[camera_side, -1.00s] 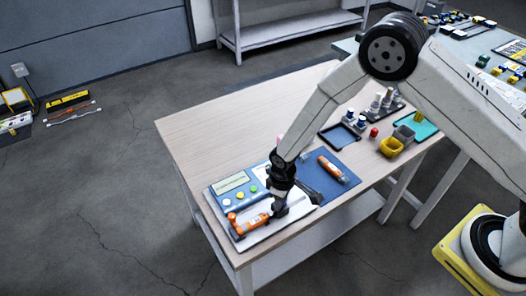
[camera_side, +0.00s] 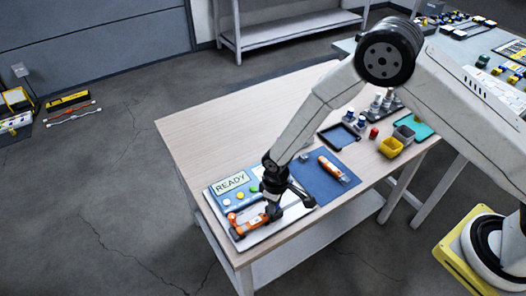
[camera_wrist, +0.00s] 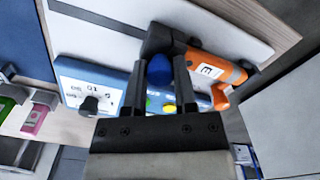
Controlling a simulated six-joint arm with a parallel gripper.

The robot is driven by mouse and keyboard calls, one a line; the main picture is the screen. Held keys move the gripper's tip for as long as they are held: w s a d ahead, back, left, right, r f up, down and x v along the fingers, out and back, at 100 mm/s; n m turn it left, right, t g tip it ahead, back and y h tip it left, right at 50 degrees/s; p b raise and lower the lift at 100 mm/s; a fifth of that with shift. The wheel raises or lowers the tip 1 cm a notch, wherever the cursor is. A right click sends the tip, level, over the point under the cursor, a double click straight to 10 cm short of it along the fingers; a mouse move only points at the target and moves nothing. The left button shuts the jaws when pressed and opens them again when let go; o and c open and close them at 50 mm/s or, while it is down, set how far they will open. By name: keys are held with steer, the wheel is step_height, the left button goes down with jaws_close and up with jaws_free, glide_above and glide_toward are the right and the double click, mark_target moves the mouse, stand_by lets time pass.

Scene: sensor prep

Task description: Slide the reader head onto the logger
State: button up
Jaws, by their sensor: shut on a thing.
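The orange logger (camera_side: 247,223) lies on a white board (camera_side: 262,236) at the table's front left. It also shows in the wrist view (camera_wrist: 216,68), with a white label. The dark reader head (camera_wrist: 165,40) is at the logger's end and appears to meet it; how fully it is seated cannot be told. My gripper (camera_side: 273,213) is low over the board at the logger's right end. In the wrist view its fingers (camera_wrist: 160,78) are closed about a blue piece (camera_wrist: 160,69) by the head.
Another orange device (camera_side: 333,168) lies on a blue mat (camera_side: 318,187) to the right. The table's back left is clear.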

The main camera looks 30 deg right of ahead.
stand_by(0.6)
steer(key=o, duration=0.9)
steer(key=shift+c, duration=0.2)
steer(key=shift+r, duration=0.1)
steer(key=shift+r, duration=3.45)
steer(key=shift+d+r, duration=0.35)
steer(key=s+d+r+m+t, duration=0.2)
steer(key=s+d+r+m, duration=0.4)
steer(key=s+d+r, duration=0.7)
steer(key=d+r, duration=0.1)
steer(key=d, duration=0.3)
steer(key=shift+s+d+r+t, duration=0.15)
steer(key=shift+s+r+t, duration=0.05)
steer(key=shift+t, duration=0.1)
